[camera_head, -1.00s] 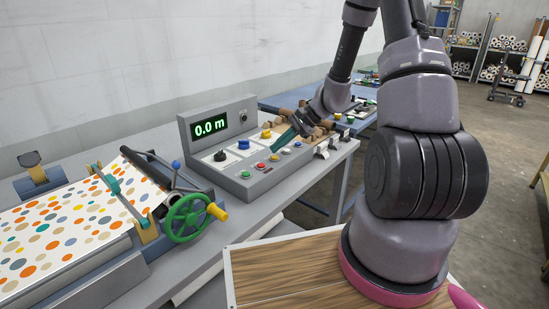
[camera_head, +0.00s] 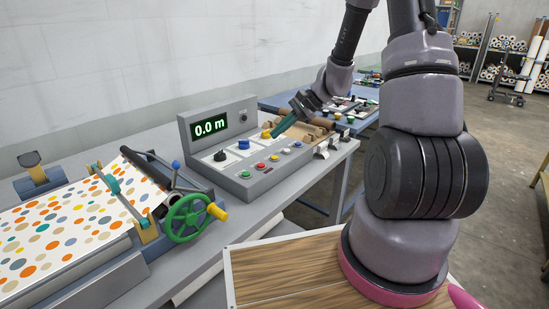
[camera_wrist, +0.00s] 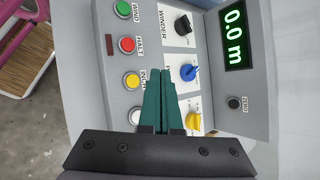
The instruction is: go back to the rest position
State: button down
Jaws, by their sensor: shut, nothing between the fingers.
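My gripper (camera_head: 275,133) has shut teal fingers with nothing between them. It is above the back right part of the grey control box (camera_head: 262,184), close to the yellow knob (camera_head: 267,134) in the picture. In the wrist view the closed fingers (camera_wrist: 158,75) point over the box, between the yellow button (camera_wrist: 132,81) and the blue knob (camera_wrist: 188,72). The fingers look apart from the panel, though the exact height is hard to tell. The box's display (camera_head: 209,127) reads 0.0 m.
A press with a green handwheel (camera_head: 186,218) and dotted sheet (camera_head: 60,230) stands at the left. Small parts and wooden pieces (camera_head: 318,128) lie just right of the box. A blue table (camera_head: 285,99) stands behind. Air above the bench looks clear.

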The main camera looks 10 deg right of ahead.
jog(key=s+d+r+n+t+h, duration=0.2)
jog(key=s+r+n+h, duration=0.1)
jog(key=s+r, duration=0.8)
jog(key=s+d+r+n+t+h, duration=0.2)
jog(key=s+r+n+t+h, duration=0.1)
jog(key=s+r, duration=0.8)
notch_tip(320, 180, up, 4)
jog(key=shift+s+d+r+n+h, duration=0.2)
jog(key=shift+d+n+h, duration=0.05)
jog(key=shift+n+h, duration=0.3)
